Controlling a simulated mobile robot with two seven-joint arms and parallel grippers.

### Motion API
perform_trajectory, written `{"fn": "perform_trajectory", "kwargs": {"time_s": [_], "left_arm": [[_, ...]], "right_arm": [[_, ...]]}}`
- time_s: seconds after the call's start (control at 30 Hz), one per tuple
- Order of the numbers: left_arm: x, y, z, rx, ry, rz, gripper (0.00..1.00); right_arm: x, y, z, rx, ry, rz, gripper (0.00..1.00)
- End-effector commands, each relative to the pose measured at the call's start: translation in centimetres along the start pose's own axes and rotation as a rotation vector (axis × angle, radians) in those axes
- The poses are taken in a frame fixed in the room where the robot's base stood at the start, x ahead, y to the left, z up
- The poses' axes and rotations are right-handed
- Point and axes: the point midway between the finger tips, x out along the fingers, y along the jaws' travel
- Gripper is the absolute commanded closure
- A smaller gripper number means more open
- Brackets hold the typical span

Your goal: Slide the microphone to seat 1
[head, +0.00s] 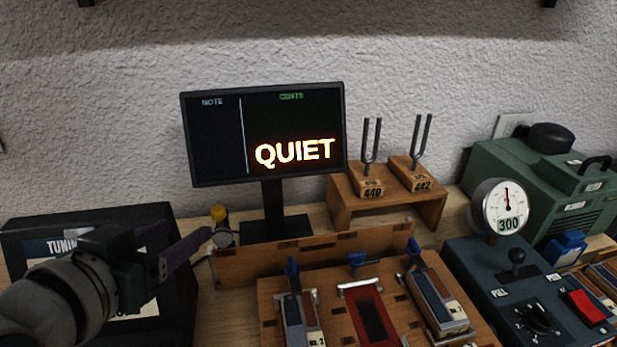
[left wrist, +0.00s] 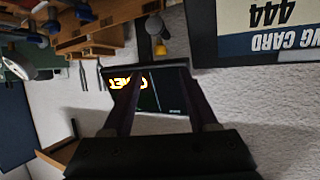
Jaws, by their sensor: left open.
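The microphone appears to be the small piece with a yellow top and a grey round body (head: 220,230), at the left end of the notched wooden rail (head: 315,255). It also shows in the left wrist view (left wrist: 158,40), upside down, beyond my fingertips. My left gripper (head: 206,238) is open, its fingers pointing at the microphone from the left. In the head view the fingertips are very close to it; I cannot tell whether they touch. Seat labels are not readable.
A monitor (head: 262,140) reading QUIET stands behind the rail. A dark board with a tuning card (head: 100,232) is under my left arm. A wooden stand with two tuning forks (head: 385,205) is right of the monitor. Key-like units (head: 370,315) fill the front; a dial console (head: 510,290) stands right.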

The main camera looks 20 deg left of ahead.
Motion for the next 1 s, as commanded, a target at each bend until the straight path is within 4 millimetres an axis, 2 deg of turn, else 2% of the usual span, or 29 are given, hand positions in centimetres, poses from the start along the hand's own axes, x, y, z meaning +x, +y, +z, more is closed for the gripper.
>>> {"fn": "perform_trajectory", "kwargs": {"time_s": [0.17,0.4,0.6,0.8,1.0], "left_arm": [[1.6,-0.1,0.0,-0.002,0.011,-0.001,0.41],[6.0,-0.1,0.0,-0.002,0.009,-0.001,0.41],[8.8,0.0,0.0,-0.002,0.008,-0.001,0.41],[9.9,0.0,0.0,-0.002,0.007,-0.001,0.41],[10.0,-0.1,-0.1,-0.001,0.007,-0.001,0.41]], "right_arm": [[0.3,0.0,0.1,0.000,0.000,-0.001,0.53],[1.1,-0.1,0.4,0.000,-0.002,-0.001,0.53],[1.7,-0.1,0.6,0.000,-0.002,-0.001,0.53],[1.9,-0.1,0.7,0.000,-0.002,-0.001,0.53],[1.9,-0.1,0.7,0.000,-0.002,-0.001,0.53]]}}
